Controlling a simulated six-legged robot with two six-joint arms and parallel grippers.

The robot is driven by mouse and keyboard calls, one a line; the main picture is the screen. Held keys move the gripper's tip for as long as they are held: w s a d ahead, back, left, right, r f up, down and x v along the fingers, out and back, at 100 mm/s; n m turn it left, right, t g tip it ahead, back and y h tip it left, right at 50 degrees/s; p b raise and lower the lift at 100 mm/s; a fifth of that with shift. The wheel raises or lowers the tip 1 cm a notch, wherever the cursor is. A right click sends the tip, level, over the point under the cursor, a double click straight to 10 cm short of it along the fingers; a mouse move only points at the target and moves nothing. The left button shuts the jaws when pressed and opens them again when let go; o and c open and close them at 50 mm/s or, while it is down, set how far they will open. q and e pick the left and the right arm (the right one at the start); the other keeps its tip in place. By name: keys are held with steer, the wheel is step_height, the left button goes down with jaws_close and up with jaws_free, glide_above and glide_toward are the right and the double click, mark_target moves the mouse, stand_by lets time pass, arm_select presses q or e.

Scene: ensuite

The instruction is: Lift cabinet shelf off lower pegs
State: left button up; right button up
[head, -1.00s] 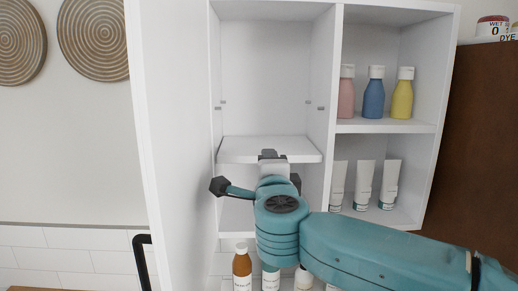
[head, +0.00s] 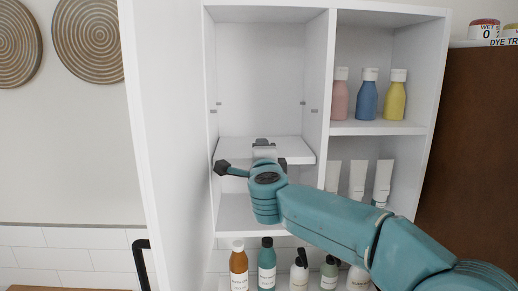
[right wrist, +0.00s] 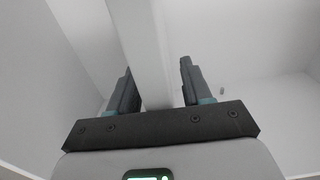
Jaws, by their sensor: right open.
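The white cabinet shelf (head: 232,150) sits low in the left compartment of the white wall cabinet. My right gripper (head: 264,145) is at the shelf's front edge, left of its right end. In the right wrist view, the shelf's edge (right wrist: 147,50) runs between the two fingers of the right gripper (right wrist: 158,85). The fingers are open, with a gap visible to the right finger. The lower pegs under the shelf are hidden. Small upper pegs (head: 214,108) show on the side walls above the shelf. My left gripper is not in view.
An open white door (head: 165,130) stands left of the compartment. Pink, blue (head: 369,98) and yellow bottles stand on the upper right shelf, white tubes (head: 357,178) below them. The space above the shelf is empty.

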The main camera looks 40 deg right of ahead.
steer(key=shift+s+r, duration=0.1)
steer(key=shift+s, duration=0.05)
steer(key=shift+s+d+r, duration=0.1)
steer(key=shift+s, duration=0.15)
steer(key=c, duration=0.3)
steer(key=shift+s, duration=0.15)
steer(key=c, duration=0.6)
jaws_close()
steer(key=shift+w, duration=0.4)
steer(key=shift+s+r+p, duration=0.2)
steer(key=shift+r+p, duration=0.15)
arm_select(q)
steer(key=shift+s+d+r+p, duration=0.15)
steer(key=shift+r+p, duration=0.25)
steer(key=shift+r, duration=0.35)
arm_select(e)
steer(key=shift+w+r, duration=0.1)
steer(key=shift+r, duration=0.25)
